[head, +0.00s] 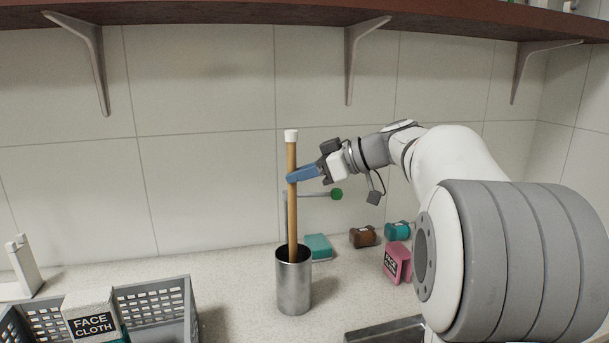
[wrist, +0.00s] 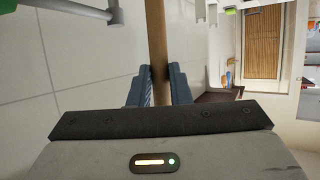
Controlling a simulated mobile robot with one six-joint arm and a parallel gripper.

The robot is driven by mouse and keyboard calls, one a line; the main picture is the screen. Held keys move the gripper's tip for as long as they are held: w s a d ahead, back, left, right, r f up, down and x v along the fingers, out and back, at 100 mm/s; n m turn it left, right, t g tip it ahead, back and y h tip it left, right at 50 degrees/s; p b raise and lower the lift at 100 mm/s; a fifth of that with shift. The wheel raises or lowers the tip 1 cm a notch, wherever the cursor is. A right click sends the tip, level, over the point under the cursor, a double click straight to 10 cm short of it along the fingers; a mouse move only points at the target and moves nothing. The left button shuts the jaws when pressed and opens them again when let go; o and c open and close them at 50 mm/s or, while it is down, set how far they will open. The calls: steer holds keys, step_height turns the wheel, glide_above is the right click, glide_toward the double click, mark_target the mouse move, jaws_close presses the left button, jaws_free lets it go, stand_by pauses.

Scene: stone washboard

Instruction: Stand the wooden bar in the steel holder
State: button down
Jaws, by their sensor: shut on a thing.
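The wooden bar (head: 292,213) is a long round stick with a white cap at its top, and it is upright. Its lower end is inside the mouth of the steel holder (head: 294,289), a shiny cylinder on the counter; whether it touches the bottom is hidden by the holder's wall. My gripper (head: 291,177) is shut on the upper part of the bar, reaching in from the right with blue fingers. In the wrist view the bar (wrist: 157,45) runs between the two blue fingers (wrist: 159,86). The holder is not seen in the wrist view.
A grey basket (head: 160,301) with a face cloth pack (head: 92,318) is at front left. Behind and right of the holder are a teal block (head: 319,247), brown jar (head: 363,237), teal jar (head: 397,231) and pink pack (head: 397,263). A shelf (head: 240,11) hangs above.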

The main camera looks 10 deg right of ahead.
steer(key=shift+f, duration=0.15)
steer(key=c, duration=1.3)
jaws_free()
steer(key=shift+o, duration=0.2)
steer(key=v, duration=0.8)
steer(key=shift+b, duration=0.3)
steer(key=shift+a+f, duration=0.1)
steer(key=shift+f, duration=0.05)
